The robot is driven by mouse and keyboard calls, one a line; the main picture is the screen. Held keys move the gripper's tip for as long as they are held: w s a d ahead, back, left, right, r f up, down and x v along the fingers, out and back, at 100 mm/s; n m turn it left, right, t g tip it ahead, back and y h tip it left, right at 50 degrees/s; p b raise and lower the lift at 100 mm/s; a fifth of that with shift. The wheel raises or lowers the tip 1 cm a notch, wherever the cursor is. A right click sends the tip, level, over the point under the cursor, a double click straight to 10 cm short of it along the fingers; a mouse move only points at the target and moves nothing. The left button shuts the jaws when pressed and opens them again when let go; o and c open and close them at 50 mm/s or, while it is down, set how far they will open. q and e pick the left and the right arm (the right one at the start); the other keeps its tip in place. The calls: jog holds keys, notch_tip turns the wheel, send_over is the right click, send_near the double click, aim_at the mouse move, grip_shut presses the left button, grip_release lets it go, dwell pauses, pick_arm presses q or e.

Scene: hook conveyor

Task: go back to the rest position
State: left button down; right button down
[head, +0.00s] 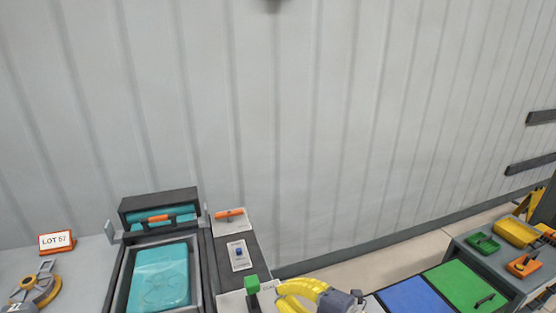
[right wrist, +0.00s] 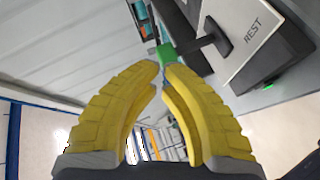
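My right gripper (head: 279,293) has yellow fingers and shows at the bottom centre of the head view. In the right wrist view its fingertips (right wrist: 162,68) nearly meet, with only a thin slit between them and nothing visibly held. A green block (head: 251,284) on a dark stem stands just left of the fingertips in the head view, with a small gap between. The green block (right wrist: 165,55) shows just beyond the tips in the wrist view. A white panel marked REST (right wrist: 246,40) lies beside it. My left gripper is in no view.
A teal case (head: 160,277) lies in a grey-rimmed tray at left, before a dark box (head: 160,210). A LOT 57 sign (head: 57,241) stands farther left. Blue (head: 417,296) and green (head: 467,286) panels and a bench (head: 482,257) with coloured trays are at right. A ribbed wall (head: 300,130) stands behind.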

jog(key=s+d+f+m+t+h, duration=0.2)
jog(key=d+f+m+t+h, duration=0.1)
jog(key=d+f+m+h, duration=0.9)
jog(key=s+d+f+m+g+h, duration=0.2)
jog(key=s+d+f+g+h, duration=0.1)
jog(key=s+d+f, duration=0.45)
jog(key=s+d+f+m+g+h, duration=0.2)
jog(key=s+d+f+m, duration=0.15)
jog(key=s+d, duration=0.55)
jog(key=s+a+f+g+y, duration=0.1)
jog(key=a+f+g+y, duration=0.1)
jog(key=f, duration=1.4)
jog(key=a+f+g+y, duration=0.1)
jog(key=a+f, duration=0.2)
jog(key=f, duration=1.2)
jog(key=s+f+m+g+y, duration=0.1)
jog(key=s+f+m+g, duration=0.1)
jog(key=s+f, duration=1.8)
jog(key=shift+s+d+f+g+y, duration=0.15)
jog(key=shift+s+f+g+y, duration=0.3)
jog(key=shift+s, duration=0.5)
jog(key=shift+r, duration=0.1)
